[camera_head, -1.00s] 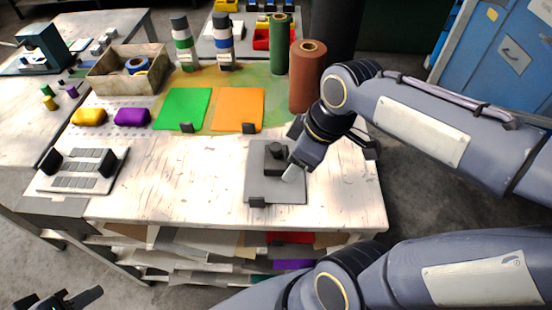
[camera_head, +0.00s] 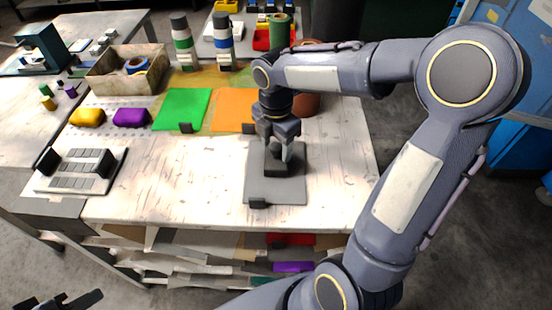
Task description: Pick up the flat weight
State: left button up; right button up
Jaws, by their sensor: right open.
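The flat weight (camera_head: 275,167) is a dark block that rests on a grey plate (camera_head: 262,190) on the workbench. Its raised knob, seen earlier, is now mostly hidden by my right gripper. My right gripper (camera_head: 276,148) points down directly over the weight. Its jaws are open, with the fingertips close to the weight's top. Whether they touch it or stand around the knob I cannot tell. My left gripper (camera_head: 68,301) shows only in part at the bottom left edge, far from the weight.
Green (camera_head: 182,109) and orange (camera_head: 232,108) sheets lie behind the plate. A brown roll (camera_head: 306,104) stands partly hidden behind my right arm. A cardboard box (camera_head: 112,80), yellow and purple lumps and a grey slotted board (camera_head: 75,172) are left. The bench between board and plate is clear.

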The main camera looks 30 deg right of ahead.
jog(key=shift+f, duration=0.6)
grip_shut()
jog(key=shift+r, duration=0.1)
